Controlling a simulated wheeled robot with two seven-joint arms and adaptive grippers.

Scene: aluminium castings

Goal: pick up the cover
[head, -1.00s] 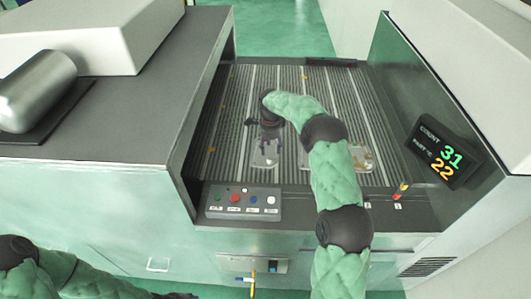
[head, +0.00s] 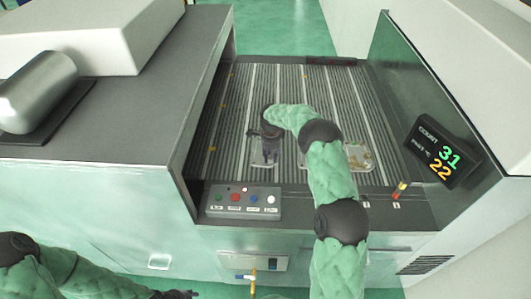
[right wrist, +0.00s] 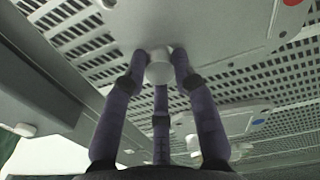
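A grey metal cover (head: 264,158) lies on the slatted conveyor, left of centre in the head view. My right gripper (head: 268,141) is low over it and hides part of it. In the right wrist view the right fingers (right wrist: 160,68) stand around a round pale knob on the underside-lit grey casting (right wrist: 215,35). The fingertips are beside the knob with little or no gap; I cannot tell whether they press on it. My left gripper (head: 180,294) is at the bottom edge of the head view, mostly cut off.
Another casting (head: 357,157) with orange-brown marks lies to the right, partly behind my right arm. The conveyor (head: 290,85) is clear behind them. A button panel (head: 243,201) is at the front. Machine housings flank the belt, with a count display (head: 438,152) at right.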

